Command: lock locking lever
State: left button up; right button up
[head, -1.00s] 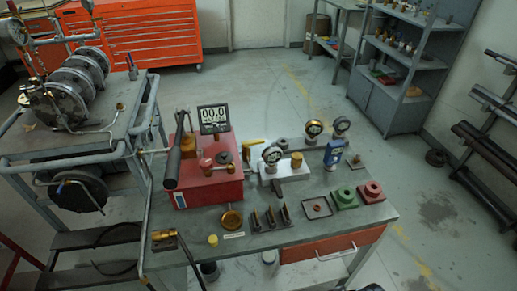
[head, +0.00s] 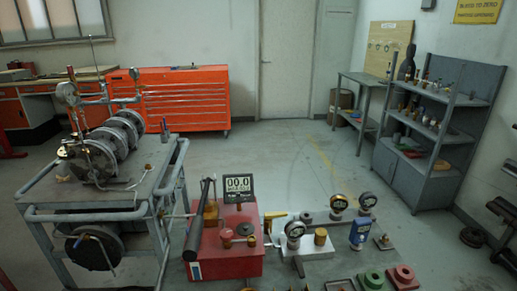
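No part labelled as the locking lever can be picked out for sure. A long black-gripped lever (head: 194,232) leans at the left side of the red box (head: 230,258), which carries a digital display (head: 239,187) reading 00.0. Another small lever or valve may be on the cart (head: 75,215) at the left, but it is too small to tell. Neither of my grippers shows in the head view.
Gauges (head: 338,203) and a blue device (head: 360,232) stand on the bench behind green (head: 371,280) and red blocks (head: 403,276). A grey shelf (head: 432,140) stands at the right, an orange tool chest (head: 185,97) at the back. The middle floor is clear.

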aim_at(298, 261)
jog(key=u, duration=2.2)
jog(key=k, duration=1.1)
jog(key=z, duration=1.65)
jog(key=i, duration=0.5)
jog(key=u, duration=0.05)
